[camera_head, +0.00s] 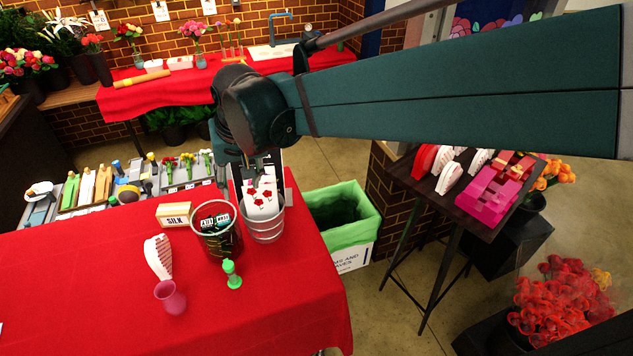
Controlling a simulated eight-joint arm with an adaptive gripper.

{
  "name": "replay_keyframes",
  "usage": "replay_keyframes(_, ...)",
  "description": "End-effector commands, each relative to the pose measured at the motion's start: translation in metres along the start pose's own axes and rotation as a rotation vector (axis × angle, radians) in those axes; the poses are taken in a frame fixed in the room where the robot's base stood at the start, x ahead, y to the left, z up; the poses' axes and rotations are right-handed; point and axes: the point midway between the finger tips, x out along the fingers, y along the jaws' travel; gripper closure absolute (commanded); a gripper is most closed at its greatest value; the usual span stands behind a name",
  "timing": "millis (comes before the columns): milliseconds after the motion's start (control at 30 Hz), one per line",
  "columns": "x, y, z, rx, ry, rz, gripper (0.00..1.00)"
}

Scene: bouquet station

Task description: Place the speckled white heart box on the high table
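A white heart-shaped box with reddish speckles (158,257) stands on edge on the red-covered table (265,320), left of centre. It is behind a small pink vase (171,298). The high table (408,172) is a dark, tall-legged stand at the right. It holds a red heart box (424,160), white heart boxes with reddish marks (450,179) and pink boxes (491,201). My gripper (262,168) is above the metal bucket at the table's back edge, well right of the speckled box. My wrist hides most of it, so its fingers are unclear.
A metal bucket (264,226), with a white red-flowered item showing at it, stands beside a dark bucket (217,240). A green-lined bin (345,226) stands between the tables.

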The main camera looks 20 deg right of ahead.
Motion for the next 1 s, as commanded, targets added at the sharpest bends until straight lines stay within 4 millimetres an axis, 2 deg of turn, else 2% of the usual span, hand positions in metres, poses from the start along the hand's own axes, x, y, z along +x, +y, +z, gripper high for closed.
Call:
replay_keyframes(100, -0.013, 0.022, 0.013, 0.002, 0.027, 0.002, 0.62)
replay_keyframes(400, -0.038, 0.069, 0.046, -0.003, 0.098, 0.009, 0.62)
replay_keyframes(700, -0.054, 0.111, 0.084, -0.009, 0.168, 0.026, 0.62)
replay_keyframes(1000, -0.063, 0.147, 0.124, -0.017, 0.238, 0.052, 0.62)
